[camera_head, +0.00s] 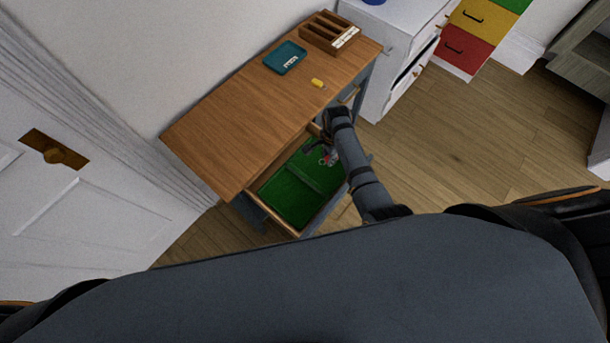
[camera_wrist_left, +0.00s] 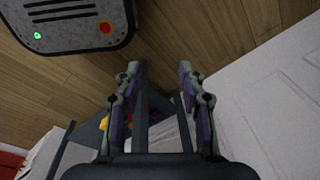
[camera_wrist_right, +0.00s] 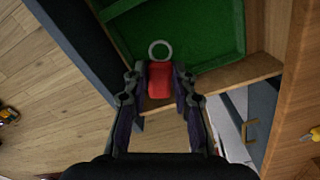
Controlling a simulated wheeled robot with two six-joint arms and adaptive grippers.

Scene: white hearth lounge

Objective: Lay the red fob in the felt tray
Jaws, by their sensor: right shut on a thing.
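The red fob (camera_wrist_right: 160,80) with its metal ring is between the fingers of my right gripper (camera_wrist_right: 160,85), which is shut on it. In the head view the fob (camera_head: 327,159) is small and partly hidden, and my right gripper (camera_head: 320,148) is above the open, green-lined drawer (camera_head: 288,190). A shallow teal tray (camera_head: 277,66) with a white label lies on the wooden desk top, away from the gripper. My left gripper (camera_wrist_left: 157,75) shows in the left wrist view with its fingers apart and nothing between them.
The desk top (camera_head: 235,145) is mostly bare. A yellow object (camera_head: 318,83) lies near its front edge, and a slotted wooden organiser (camera_head: 325,32) stands at its far end. A white cabinet (camera_head: 395,35) and coloured drawers (camera_head: 470,48) stand beyond.

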